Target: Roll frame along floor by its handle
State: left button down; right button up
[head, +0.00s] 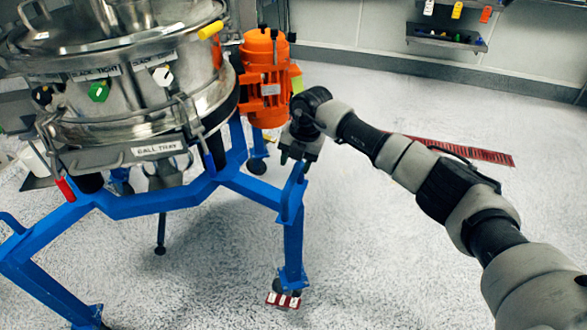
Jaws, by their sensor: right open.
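The blue tubular frame (190,196) carries a round steel sifter (120,80) and stands on the floor on legs with casters. A narrow blue upright part (297,174), which looks like its handle, rises at the frame's right corner above the front right leg (293,240). My right gripper (291,158) points down at the top of that part. It is open; whether the part lies between the fingers or they touch it is hidden by the gripper body. Another blue handle-like bar (10,222) shows at the left edge. My left gripper is not in view.
An orange motor (266,78) sits close behind my right gripper. A red and white piece (283,300) is at the front right leg's foot. A red floor grate (460,150) lies to the right. The speckled floor is otherwise clear; a wall shelf (447,38) is at the back.

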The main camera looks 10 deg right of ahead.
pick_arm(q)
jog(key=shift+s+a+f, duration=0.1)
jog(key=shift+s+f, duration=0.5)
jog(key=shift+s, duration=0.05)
pick_arm(e)
notch_tip(320, 180, up, 7)
jog(key=d, duration=0.1)
jog(key=shift+s, duration=0.35)
jog(key=shift+f, duration=0.1)
